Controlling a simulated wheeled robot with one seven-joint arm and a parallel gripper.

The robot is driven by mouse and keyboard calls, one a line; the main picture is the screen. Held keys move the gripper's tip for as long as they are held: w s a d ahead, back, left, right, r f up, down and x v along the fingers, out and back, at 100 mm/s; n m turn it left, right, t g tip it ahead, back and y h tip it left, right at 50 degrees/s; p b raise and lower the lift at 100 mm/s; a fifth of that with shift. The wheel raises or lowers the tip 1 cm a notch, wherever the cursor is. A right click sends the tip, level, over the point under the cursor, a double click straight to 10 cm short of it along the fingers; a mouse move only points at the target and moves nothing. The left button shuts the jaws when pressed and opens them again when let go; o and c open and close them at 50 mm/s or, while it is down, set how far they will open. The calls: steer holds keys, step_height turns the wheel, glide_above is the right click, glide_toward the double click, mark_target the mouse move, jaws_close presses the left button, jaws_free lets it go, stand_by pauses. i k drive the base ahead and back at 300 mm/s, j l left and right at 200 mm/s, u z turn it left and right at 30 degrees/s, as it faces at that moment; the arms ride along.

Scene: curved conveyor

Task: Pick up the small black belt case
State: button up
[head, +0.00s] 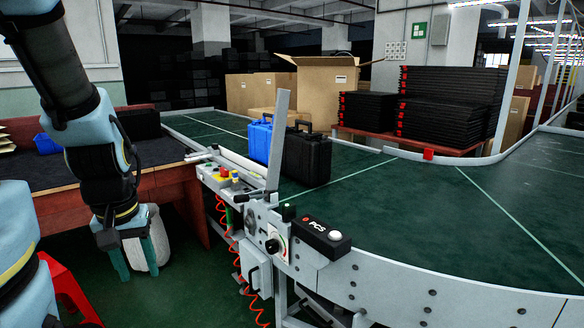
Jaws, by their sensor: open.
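A black case (307,158) with a handle on top stands upright on the green conveyor belt (390,205), near the belt's left edge. A blue case (261,140) stands just behind it to the left, and the black case may overlap part of it in this view. A grey upright post partly crosses in front of the two cases. My gripper (137,262) hangs at the lower left with teal fingers pointing down. It is open, well left of the black case and below belt height, apart from it. A pale rounded object (150,240) shows behind the fingers; I cannot tell what it is.
The conveyor's metal side frame with a control box (321,235) and buttons stands between my gripper and the belt. A red-sided table (175,190) with a dark case (140,124) is at left. A red stool (68,290) is low left. Cartons and black stacks stand behind.

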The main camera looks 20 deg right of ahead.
mark_target(307, 158)
steer(key=i+z, duration=0.3)
steer(key=i, duration=1.5)
